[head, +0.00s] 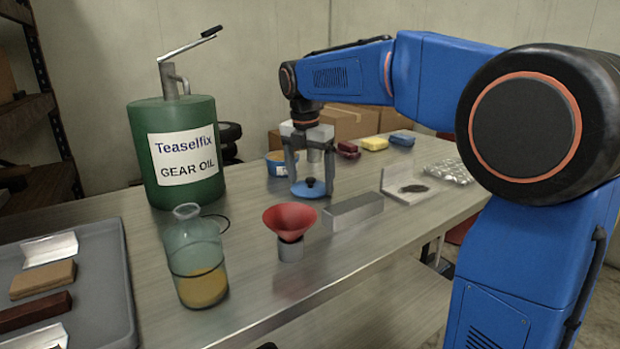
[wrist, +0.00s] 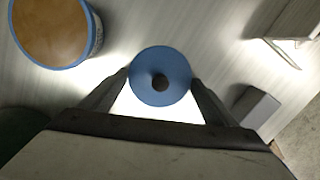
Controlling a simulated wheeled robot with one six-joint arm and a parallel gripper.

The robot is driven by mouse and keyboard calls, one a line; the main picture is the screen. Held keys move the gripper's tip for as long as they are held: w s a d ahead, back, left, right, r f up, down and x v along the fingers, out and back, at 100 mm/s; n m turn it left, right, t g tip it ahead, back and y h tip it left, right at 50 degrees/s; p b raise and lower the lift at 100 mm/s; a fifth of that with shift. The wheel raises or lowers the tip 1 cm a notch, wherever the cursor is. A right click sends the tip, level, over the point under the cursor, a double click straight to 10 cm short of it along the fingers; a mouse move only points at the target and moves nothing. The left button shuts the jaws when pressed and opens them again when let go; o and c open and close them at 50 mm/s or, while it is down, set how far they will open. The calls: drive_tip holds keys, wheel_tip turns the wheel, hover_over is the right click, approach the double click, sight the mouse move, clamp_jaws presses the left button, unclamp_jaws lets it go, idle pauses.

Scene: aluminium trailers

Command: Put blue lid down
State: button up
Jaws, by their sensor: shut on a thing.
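The blue lid (head: 309,188) is a round disc with a dark knob in its middle. It also shows in the wrist view (wrist: 146,68). My gripper (head: 311,190) points down over the bench, with its two fingers on opposite sides of the lid; the wrist view (wrist: 160,80) shows both fingertips at the lid's rim. The gripper is shut on the lid. The lid is at or just above the bench top; I cannot tell whether it touches. An open blue-rimmed tub (wrist: 52,28) with brown contents stands beside the lid, and is partly hidden behind the gripper in the head view (head: 277,164).
A green gear oil can (head: 150,185) and glass jar (head: 195,262) stand left. A red funnel (head: 289,222), metal block (head: 353,212) and white angled plate (head: 408,190) are nearer or right. Sponges (head: 374,144) lie behind. A grey tray (head: 105,285) is at front left.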

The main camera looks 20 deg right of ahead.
sight(307, 189)
drive_tip(key=o, duration=1)
drive_tip(key=shift+f, duration=0.1)
drive_tip(key=r, duration=0.8)
drive_tip(key=s+a+r, duration=0.1)
drive_tip(key=r, duration=0.3)
drive_tip(key=shift+r, duration=0.1)
